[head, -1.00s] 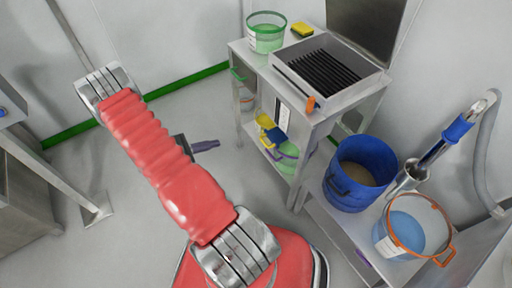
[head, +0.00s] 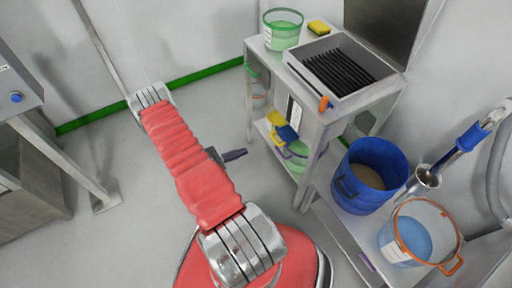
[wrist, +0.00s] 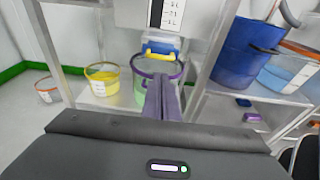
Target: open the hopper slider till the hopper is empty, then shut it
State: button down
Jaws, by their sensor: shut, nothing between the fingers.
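The hopper (head: 368,91) is a grey metal box with a black grille on a metal stand. Its front has a white level scale (wrist: 165,13). Below the scale, in the wrist view, is a blue piece with a yellow handle (wrist: 158,55), which looks like the slider; I cannot tell how far it is drawn out. A green bucket with a purple rim (wrist: 140,93) stands beneath it, partly hidden by my fingers. My gripper (wrist: 163,88) is shut and empty, in front of the bucket and apart from the handle. In the head view my gripper (head: 235,155) is left of the stand. The hopper's contents are not visible.
A yellow bucket (wrist: 102,80) stands left of the green one. A blue bucket (head: 346,194) and an orange-rimmed clear bucket (head: 392,249) stand on a bench at right. A green-rimmed tub (head: 283,36) and yellow sponge (head: 318,27) are on the stand.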

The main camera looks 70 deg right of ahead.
jog(key=x, duration=1.3)
jog(key=shift+s+d+f, duration=0.15)
jog(key=shift+s+d, duration=0.05)
jog(key=shift+s, duration=0.1)
jog(key=shift+d, duration=0.1)
